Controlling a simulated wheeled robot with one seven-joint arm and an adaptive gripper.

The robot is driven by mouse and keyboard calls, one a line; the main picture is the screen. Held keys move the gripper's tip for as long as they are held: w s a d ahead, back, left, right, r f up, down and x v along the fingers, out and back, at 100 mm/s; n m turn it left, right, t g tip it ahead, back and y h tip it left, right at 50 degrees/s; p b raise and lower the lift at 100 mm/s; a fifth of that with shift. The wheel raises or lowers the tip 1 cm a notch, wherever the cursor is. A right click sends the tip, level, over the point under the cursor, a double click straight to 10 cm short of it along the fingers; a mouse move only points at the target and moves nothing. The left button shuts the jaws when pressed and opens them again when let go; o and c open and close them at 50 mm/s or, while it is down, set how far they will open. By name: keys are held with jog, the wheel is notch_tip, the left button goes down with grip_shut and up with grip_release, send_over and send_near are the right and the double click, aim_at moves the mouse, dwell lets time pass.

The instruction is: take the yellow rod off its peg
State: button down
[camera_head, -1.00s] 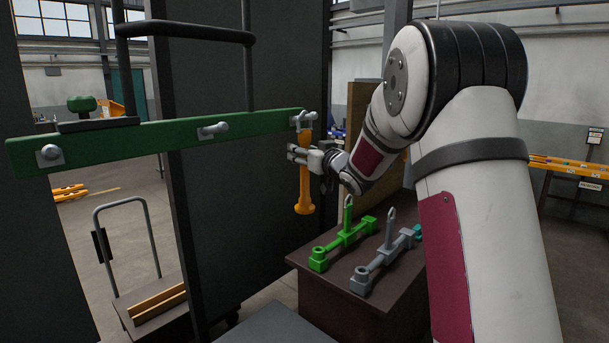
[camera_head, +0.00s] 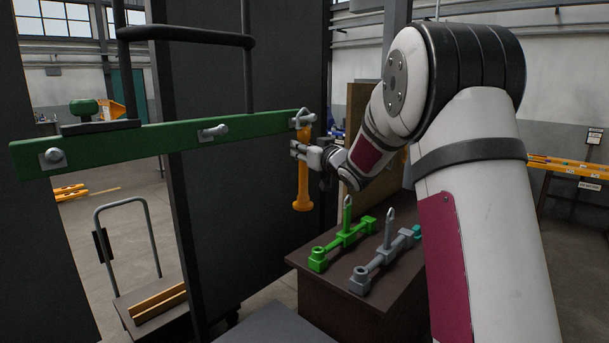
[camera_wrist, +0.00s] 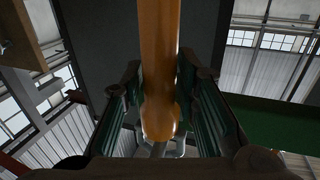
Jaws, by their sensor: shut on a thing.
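The yellow rod (camera_head: 303,188) hangs nearly upright at the right end of the green bar (camera_head: 255,125). Its metal ring top (camera_head: 305,116) is at the end peg (camera_head: 297,122); I cannot tell how far the ring sits along the peg. My gripper (camera_head: 303,150) comes from the right and is shut on the rod's upper part, below the ring. In the wrist view the rod (camera_wrist: 160,50) runs between the two dark green finger pads, its rounded end toward the bottom of the picture. The ring and peg do not show clearly there.
Two empty pegs (camera_head: 214,132) (camera_head: 54,155) stick out of the bar. A dark panel (camera_head: 225,200) stands behind the rod. Below right, a brown table (camera_head: 330,290) holds a green fixture (camera_head: 343,243) and a grey fixture (camera_head: 385,260). A trolley (camera_head: 125,310) stands lower left.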

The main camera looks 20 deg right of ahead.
jog(key=shift+s+r, duration=0.1)
jog(key=shift+s, duration=0.05)
jog(key=s+d+p, duration=0.3)
jog(key=s+p, duration=0.2)
jog(key=s, duration=0.3)
jog(key=shift+s+d+p, duration=0.3)
jog(key=shift+s+d, duration=0.05)
dwell(1.4)
dwell(0.5)
